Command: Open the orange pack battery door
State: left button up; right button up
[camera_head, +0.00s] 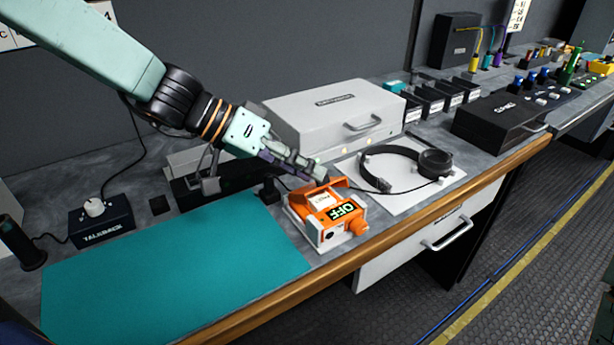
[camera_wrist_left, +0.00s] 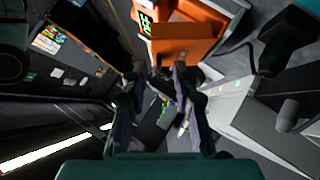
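The orange pack (camera_head: 327,228) sits on the counter at the right end of the teal mat, with a green-on-black OFF display and a knob at its right side. An orange flap (camera_head: 322,187) stands tilted at its back edge, next to a white label; I take it for the battery door. It also shows in the left wrist view (camera_wrist_left: 183,46), just beyond the fingertips. My left gripper (camera_head: 316,172) is just behind and above the flap. Its fingers (camera_wrist_left: 158,76) are apart with nothing held between them; contact with the flap cannot be told. My right gripper is out of view.
A headset (camera_head: 437,162) lies on a white sheet to the right. A light grey case (camera_head: 335,115) stands behind. The teal mat (camera_head: 170,270) is clear. A talkback box (camera_head: 100,222) is at the left. The wooden counter edge (camera_head: 400,236) runs close in front of the pack.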

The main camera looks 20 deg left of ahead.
pick_arm(q)
jog(key=shift+w+d+f, duration=0.25)
jog(key=shift+d+f, duration=0.05)
jog(key=shift+d, duration=0.25)
jog(key=shift+s, duration=0.1)
jog(key=shift+a, duration=0.15)
grip_shut()
